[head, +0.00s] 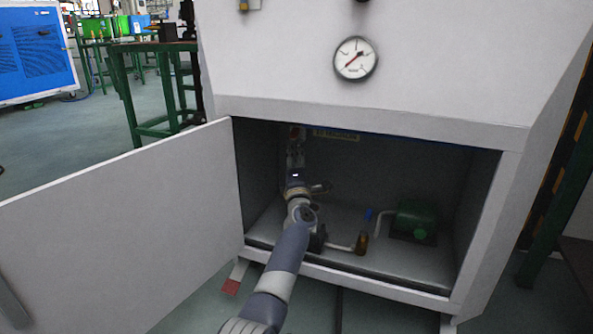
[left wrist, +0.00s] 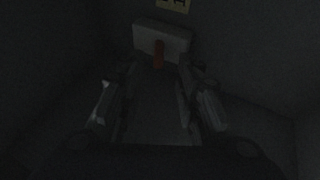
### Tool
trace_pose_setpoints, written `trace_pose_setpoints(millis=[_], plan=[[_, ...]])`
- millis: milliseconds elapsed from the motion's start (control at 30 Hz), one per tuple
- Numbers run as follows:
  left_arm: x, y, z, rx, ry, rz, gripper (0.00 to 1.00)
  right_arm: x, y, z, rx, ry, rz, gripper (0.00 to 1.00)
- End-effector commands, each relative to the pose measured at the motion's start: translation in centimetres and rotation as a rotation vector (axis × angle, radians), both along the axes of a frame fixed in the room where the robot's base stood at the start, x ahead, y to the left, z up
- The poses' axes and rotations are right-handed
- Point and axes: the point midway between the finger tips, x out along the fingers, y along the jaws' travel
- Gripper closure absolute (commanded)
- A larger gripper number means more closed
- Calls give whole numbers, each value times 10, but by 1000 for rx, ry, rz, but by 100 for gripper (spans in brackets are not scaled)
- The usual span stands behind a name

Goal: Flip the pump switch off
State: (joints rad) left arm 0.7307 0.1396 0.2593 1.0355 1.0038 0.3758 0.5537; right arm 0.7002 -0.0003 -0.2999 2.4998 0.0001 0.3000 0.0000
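The pump switch is a pale box (left wrist: 178,42) with a red lever (left wrist: 158,56) in the dark left wrist view. The lever shows upright at the front of the box. My left gripper (left wrist: 159,72) is open, with one finger on each side of the lever's line. I cannot tell whether a finger touches the lever or box. In the head view my left arm reaches into the open cabinet, and the gripper (head: 296,152) is at its back wall. A small red patch (head: 294,132) shows just above it; the arm hides most of the switch. My right gripper is not in view.
The cabinet door (head: 120,235) stands open to the left. A green pump (head: 414,221) and a brass fitting (head: 361,243) with pipes are on the cabinet floor, right of my arm. A gauge (head: 355,59) is on the panel above. A yellow label (left wrist: 173,4) is above the switch.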

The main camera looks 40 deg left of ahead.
Motion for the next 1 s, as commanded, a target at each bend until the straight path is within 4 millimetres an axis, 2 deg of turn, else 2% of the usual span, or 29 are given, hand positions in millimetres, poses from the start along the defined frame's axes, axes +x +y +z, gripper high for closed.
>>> trace_pose_setpoints(millis=[200, 433, 1000], plan=[[-26, -19, -13, -2, 0, 1, 68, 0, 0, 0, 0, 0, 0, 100], [-45, -34, -22, -1, -1, 1, 68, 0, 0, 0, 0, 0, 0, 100], [-50, -37, -24, 0, -1, 2, 68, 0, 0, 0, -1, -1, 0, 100]])
